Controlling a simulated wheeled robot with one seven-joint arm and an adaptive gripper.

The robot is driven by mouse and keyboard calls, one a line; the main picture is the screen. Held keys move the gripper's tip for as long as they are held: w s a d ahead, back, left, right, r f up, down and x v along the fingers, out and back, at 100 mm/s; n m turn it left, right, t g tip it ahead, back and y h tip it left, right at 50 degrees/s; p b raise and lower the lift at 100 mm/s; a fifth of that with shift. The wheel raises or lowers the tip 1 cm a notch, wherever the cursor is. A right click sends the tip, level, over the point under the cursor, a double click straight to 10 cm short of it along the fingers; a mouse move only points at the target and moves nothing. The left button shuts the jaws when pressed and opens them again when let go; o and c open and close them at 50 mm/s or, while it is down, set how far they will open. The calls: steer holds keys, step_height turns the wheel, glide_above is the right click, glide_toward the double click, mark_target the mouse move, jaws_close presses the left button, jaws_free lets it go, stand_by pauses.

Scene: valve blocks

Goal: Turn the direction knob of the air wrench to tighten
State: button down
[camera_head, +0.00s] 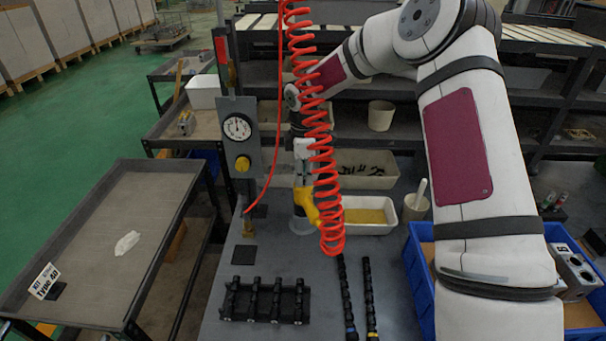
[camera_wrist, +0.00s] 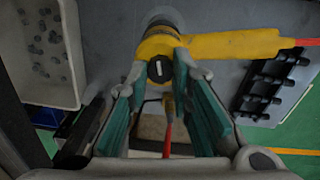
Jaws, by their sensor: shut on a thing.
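The yellow air wrench (camera_head: 303,203) stands over the workbench, partly hidden by a coiled red hose. In the wrist view its yellow body (camera_wrist: 225,46) runs to the right, with a red end at the picture's edge. Its round black direction knob (camera_wrist: 159,70) faces my camera and bears a pale mark. My gripper (camera_wrist: 159,73) has its teal-padded fingertips on both sides of the knob, shut on it. In the head view my gripper (camera_head: 304,150) is at the rear of the wrench, partly behind the hose.
The coiled hose (camera_head: 318,125) hangs in front of my arm. A gauge post (camera_head: 238,140) stands left of the wrench. A black rack (camera_head: 264,301) lies in front; a white bin (camera_head: 365,228) and blue crate (camera_head: 420,290) are to the right.

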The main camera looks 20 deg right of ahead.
steer(key=shift+m, duration=0.3)
steer(key=m+b, duration=0.1)
steer(key=m, duration=0.2)
steer(key=shift+a+m+b, duration=0.1)
steer(key=shift+m+b, duration=0.25)
steer(key=shift+m, duration=0.05)
steer(key=m+b, duration=0.1)
steer(key=m, duration=0.3)
steer(key=shift+w+m+b, duration=0.1)
steer(key=shift+m+b, duration=0.2)
steer(key=shift+b, duration=0.05)
steer(key=m+b, duration=0.1)
steer(key=m, duration=0.3)
steer(key=shift+f, duration=0.1)
steer(key=shift+m+b, duration=0.85)
steer(key=shift+m, duration=1.55)
steer(key=c, duration=1.4)
jaws_free()
